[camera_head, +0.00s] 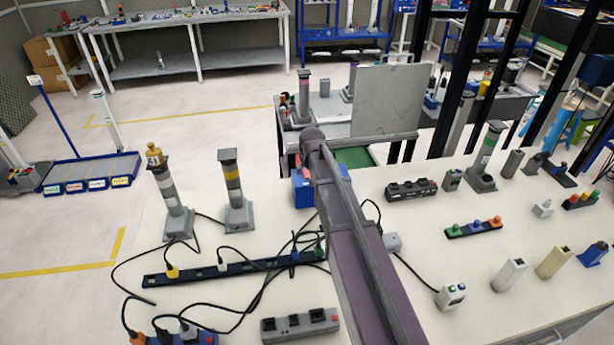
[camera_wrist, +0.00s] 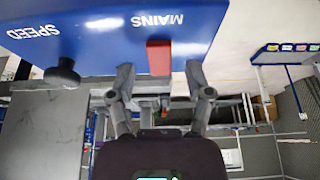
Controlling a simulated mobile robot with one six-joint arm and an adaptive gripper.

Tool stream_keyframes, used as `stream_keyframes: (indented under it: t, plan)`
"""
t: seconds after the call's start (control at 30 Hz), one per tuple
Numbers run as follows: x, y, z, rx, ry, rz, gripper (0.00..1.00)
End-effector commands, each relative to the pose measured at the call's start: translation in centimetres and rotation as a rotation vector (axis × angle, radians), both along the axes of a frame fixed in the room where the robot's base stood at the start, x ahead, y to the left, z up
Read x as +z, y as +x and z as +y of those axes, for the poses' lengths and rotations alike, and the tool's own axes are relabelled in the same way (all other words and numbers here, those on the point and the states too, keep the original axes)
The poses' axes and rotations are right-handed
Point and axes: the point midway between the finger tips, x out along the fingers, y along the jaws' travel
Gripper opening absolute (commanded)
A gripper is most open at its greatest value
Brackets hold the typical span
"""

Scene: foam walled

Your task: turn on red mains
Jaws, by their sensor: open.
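The red mains switch (camera_wrist: 159,57) is a small red block on the face of a blue control box (camera_wrist: 120,25), below the upside-down white word MAINS in the wrist view. My gripper (camera_wrist: 159,70) is open, with one finger on each side of the switch in the picture and nothing held. I cannot tell whether the fingers touch the box.
A black knob (camera_wrist: 62,73) sits on the same box by the word SPEED. In the head view, a power strip (camera_head: 235,267) with loose black cables lies left of my arm. Two grey striped posts (camera_head: 236,190) stand behind it. Small devices (camera_head: 474,228) stand to the right.

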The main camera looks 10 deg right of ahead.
Motion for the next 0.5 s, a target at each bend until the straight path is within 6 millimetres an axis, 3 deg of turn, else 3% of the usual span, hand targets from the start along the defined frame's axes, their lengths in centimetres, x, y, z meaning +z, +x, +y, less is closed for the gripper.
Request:
stream_keyframes:
  t: [0.5]
  plan:
    - [-0.78, 0.33, -0.08, -0.001, 0.000, 0.000, 0.66]
